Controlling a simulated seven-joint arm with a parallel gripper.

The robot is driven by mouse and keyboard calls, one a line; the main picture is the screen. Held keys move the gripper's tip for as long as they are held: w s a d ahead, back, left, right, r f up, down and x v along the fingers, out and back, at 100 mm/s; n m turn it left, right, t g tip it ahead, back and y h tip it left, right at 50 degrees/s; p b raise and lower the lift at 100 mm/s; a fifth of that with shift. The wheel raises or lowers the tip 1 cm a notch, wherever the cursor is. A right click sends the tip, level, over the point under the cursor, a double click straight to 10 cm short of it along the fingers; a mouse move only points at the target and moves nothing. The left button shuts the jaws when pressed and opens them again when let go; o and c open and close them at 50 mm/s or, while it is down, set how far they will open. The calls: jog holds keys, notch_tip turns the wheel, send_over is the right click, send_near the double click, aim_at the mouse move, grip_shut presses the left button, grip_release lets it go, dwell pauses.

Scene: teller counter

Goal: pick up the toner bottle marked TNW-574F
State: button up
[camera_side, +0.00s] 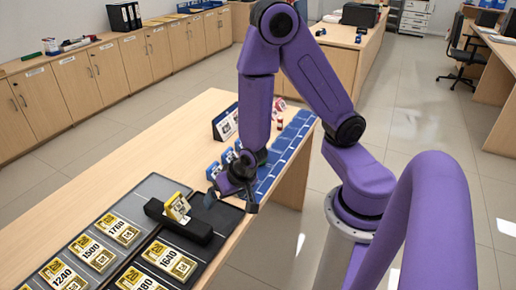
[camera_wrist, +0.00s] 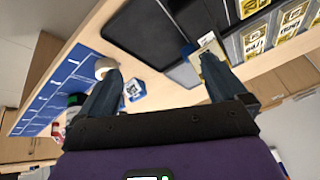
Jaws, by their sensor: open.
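I cannot read the marking TNW-574F on anything, so I cannot tell which item is the toner bottle. In the wrist view, a white round item (camera_wrist: 105,66) and a blue-and-white item (camera_wrist: 134,90) stand by my left finger. Small blue-and-white items (camera_side: 213,171) stand on the counter (camera_side: 150,150) behind my gripper in the side view. Red-and-white items (camera_side: 280,104) stand farther back, partly hidden by my arm. My gripper (camera_side: 236,198) is open, pointing down above the black trays' edge; it also shows empty in the wrist view (camera_wrist: 160,78).
A yellow-and-white card (camera_side: 177,207) stands in a black holder (camera_side: 180,222) close to my gripper. Trays with several numbered yellow cards (camera_side: 92,252) lie front left. A blue strip (camera_side: 285,145) runs along the counter's right edge. A dark-framed sign (camera_side: 225,122) stands behind.

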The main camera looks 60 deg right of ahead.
jog(key=d+m+t+h, duration=0.2)
jog(key=d+m+h, duration=0.4)
jog(key=d+h, duration=0.95)
jog(key=w+d+f+y, duration=0.2)
jog(key=w+d, duration=0.2)
jog(key=d, duration=0.5)
jog(key=w+d+f+y, duration=0.2)
jog(key=w+d+f, duration=0.1)
jog(key=d, duration=0.6)
jog(key=shift+w+f+y, duration=0.15)
jog(key=shift+w+y, duration=0.2)
jog(key=shift+w, duration=0.1)
jog(key=shift+d, duration=0.1)
jog(key=c, duration=1.3)
jog(key=shift+r, duration=0.2)
